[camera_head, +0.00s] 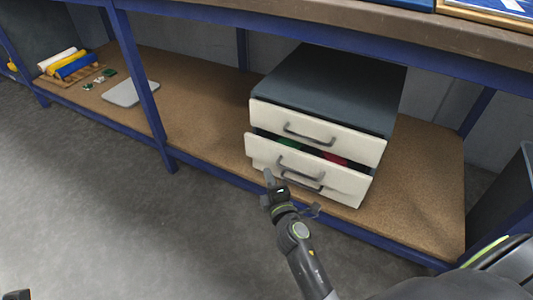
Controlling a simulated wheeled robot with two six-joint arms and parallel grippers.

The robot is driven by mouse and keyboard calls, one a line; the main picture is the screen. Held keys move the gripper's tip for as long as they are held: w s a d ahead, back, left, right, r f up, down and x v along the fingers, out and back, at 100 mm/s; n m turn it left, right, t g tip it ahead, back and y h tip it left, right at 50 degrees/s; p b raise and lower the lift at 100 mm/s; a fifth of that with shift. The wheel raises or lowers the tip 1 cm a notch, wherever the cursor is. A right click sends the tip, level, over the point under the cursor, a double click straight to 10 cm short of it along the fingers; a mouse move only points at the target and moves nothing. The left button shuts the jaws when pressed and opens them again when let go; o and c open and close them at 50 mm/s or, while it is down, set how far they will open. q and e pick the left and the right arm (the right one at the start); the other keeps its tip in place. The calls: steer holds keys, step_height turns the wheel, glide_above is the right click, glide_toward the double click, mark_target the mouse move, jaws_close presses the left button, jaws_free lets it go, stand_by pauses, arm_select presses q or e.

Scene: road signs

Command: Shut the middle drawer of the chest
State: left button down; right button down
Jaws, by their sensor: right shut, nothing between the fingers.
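The chest (335,82) has a dark grey body and cream drawer fronts with grey bar handles, and stands on the brown lower shelf of a workbench. Its middle drawer (335,178) is pulled part way out, and green and red things show in the gap above its front. The top drawer (345,143) looks shut. The bottom drawer is mostly hidden behind the middle one. My right gripper (269,181) is shut and empty, just in front of the lower left part of the middle drawer front; I cannot tell whether it touches.
The blue bench frame has a front rail (225,180) below the chest and a slanting post (142,85) at left. A grey flat plate (130,92) and coloured rolls (75,66) lie on the shelf (205,110) at left. Shelf right of the chest is bare.

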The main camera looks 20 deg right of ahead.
mark_target(279, 149)
steer(key=w+d, duration=0.1)
steer(key=w, duration=0.4)
steer(key=w+d+b, duration=0.1)
steer(key=w, duration=0.2)
steer(key=shift+d, duration=0.3)
steer(key=shift+w+d, duration=0.35)
steer(key=shift+d, duration=0.1)
steer(key=w+d+b, duration=0.1)
steer(key=w+d, duration=0.1)
steer(key=d, duration=0.1)
steer(key=shift+w+d, duration=0.15)
steer(key=shift+w, duration=0.25)
steer(key=shift+w+d, duration=0.15)
steer(key=shift+d, duration=0.05)
steer(key=shift+r, duration=0.25)
